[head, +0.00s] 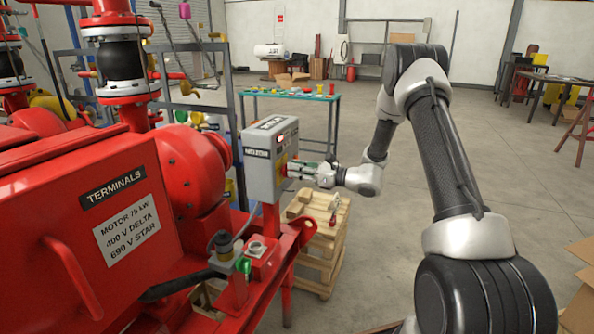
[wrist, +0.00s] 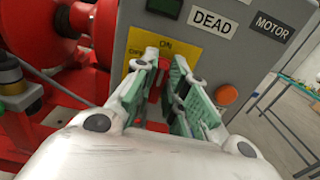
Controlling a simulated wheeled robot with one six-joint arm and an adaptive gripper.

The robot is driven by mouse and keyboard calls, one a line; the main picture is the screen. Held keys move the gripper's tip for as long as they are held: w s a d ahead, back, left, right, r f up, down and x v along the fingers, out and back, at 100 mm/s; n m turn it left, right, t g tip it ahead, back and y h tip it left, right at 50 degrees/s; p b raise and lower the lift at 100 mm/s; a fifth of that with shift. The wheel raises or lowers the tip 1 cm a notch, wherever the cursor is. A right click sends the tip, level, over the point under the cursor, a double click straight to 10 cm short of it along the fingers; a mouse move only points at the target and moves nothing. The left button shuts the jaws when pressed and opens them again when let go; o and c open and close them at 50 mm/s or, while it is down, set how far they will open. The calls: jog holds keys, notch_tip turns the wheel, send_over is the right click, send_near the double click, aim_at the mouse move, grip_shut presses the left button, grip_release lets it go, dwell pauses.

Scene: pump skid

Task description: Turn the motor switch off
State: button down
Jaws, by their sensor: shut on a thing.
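The grey switch box (head: 262,160) stands on a red post beside the red motor in the head view, and its face also fills the top of the wrist view (wrist: 210,60). On that face is a yellow plate (wrist: 158,50) marked ON, with OFF partly covered to its left. My gripper (head: 290,168) reaches the box from the right. In the wrist view my gripper's green-padded fingers (wrist: 165,68) are in front of the plate, shut on the motor switch handle. The fingers hide most of the handle, so its exact angle cannot be told.
An orange lamp (wrist: 226,93) is right of the fingers, below the DEAD and MOTOR labels. A wooden pallet stack (head: 318,245) stands below my gripper. The red terminal housing (head: 100,190) is at left. Open floor (head: 390,240) lies to the right of the pallets.

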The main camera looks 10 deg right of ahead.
jog(key=shift+n, duration=0.3)
jog(key=n, duration=0.8)
jog(key=shift+s+a+f+n, duration=0.25)
jog(key=shift+s+n, duration=0.15)
jog(key=n, duration=0.4)
jog(key=shift+s+a+f+n, duration=0.1)
jog(key=shift+f+n, duration=0.1)
jog(key=shift+n, duration=0.1)
jog(key=shift+f+n, duration=0.15)
jog(key=shift+n, duration=0.8)
jog(key=shift+f+n, duration=0.1)
jog(key=shift+n, duration=0.85)
jog(key=c, duration=1.4)
grip_release()
jog(key=shift+c, duration=0.2)
